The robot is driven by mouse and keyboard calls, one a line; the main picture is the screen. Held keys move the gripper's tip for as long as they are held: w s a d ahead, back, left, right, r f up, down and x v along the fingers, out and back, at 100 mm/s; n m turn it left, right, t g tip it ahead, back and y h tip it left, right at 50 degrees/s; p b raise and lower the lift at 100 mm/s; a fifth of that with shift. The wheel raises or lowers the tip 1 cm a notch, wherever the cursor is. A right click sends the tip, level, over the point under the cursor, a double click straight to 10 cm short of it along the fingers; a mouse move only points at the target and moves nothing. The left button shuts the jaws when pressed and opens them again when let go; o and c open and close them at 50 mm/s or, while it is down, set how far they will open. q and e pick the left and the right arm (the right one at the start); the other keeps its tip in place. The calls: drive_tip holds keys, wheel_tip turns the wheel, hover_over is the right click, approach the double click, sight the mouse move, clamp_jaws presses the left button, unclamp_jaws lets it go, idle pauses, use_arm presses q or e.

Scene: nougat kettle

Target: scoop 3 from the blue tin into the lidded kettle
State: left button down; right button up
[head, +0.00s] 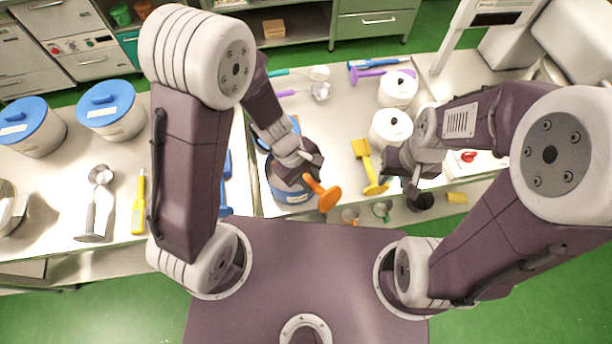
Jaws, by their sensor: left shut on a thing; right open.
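The blue tin (291,196) with a pale label stands near the table's front edge, largely hidden behind my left arm and gripper. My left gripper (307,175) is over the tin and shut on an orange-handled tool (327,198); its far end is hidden. Two white lidded pots with black knobs stand right of centre, a rear one (398,90) and a front one (386,126). Either may be the lidded kettle; I cannot tell which. My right gripper (411,188) is open and empty, just in front of the front pot.
A yellow tool (363,160) lies between the grippers. Small cups (381,209) and a dark cup (424,202) sit at the front edge. Purple and blue utensils lie at the back. Two blue-lidded white canisters (112,117) stand left.

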use_arm(q)
drive_tip(key=s+d+r+p, duration=0.1)
drive_tip(key=r+t+y+p, duration=0.1)
drive_tip(key=s+d+r+t+y+p, duration=0.1)
drive_tip(key=r+p, duration=0.1)
drive_tip(key=shift+s+d+r, duration=0.1)
drive_tip(key=shift+s+d, duration=0.25)
wheel_tip(320, 180, up, 3)
drive_tip(key=p, duration=0.3)
drive_tip(key=shift+d+r+p, duration=0.1)
drive_tip(key=shift+r+p, duration=0.05)
drive_tip(key=shift+p, duration=0.2)
drive_tip(key=shift+s+d+r+y+p, duration=0.15)
drive_tip(key=shift+r+y+p, duration=0.15)
drive_tip(key=shift+r+p, duration=0.6)
drive_tip(key=shift+f, duration=0.15)
